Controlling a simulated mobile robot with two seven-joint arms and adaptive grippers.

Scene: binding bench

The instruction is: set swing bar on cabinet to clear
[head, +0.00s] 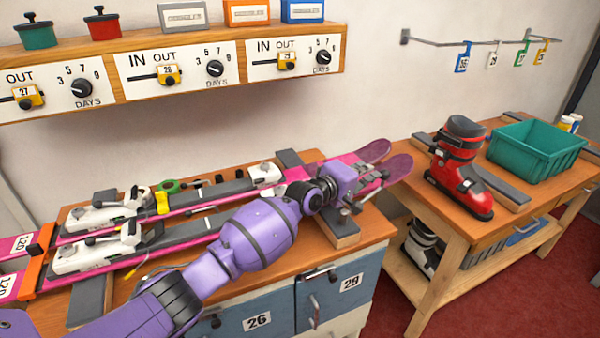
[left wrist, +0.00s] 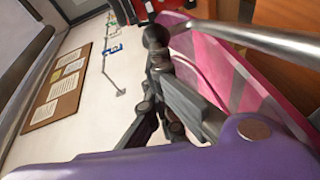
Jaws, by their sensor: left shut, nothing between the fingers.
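The cabinet (head: 278,296) under the bench top has blue-grey doors numbered 26 and 29. A thin metal bar (head: 319,272) lies nearly level across the top of door 29, close to a vertical pull handle (head: 313,308). I take this bar for the swing bar; its pivot is too small to make out. My left gripper (head: 347,212) is shut and empty, above the bench's right end by the pink skis, higher than the bar and apart from it. Its dark fingers (left wrist: 180,110) also show in the left wrist view. My right gripper is out of view.
Pink skis (head: 190,236) with white bindings lie along the bench top. A shelf (head: 180,88) with dials hangs above. To the right, a second bench holds a red boot (head: 461,170) and a green bin (head: 537,153). Red floor lies in front of it.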

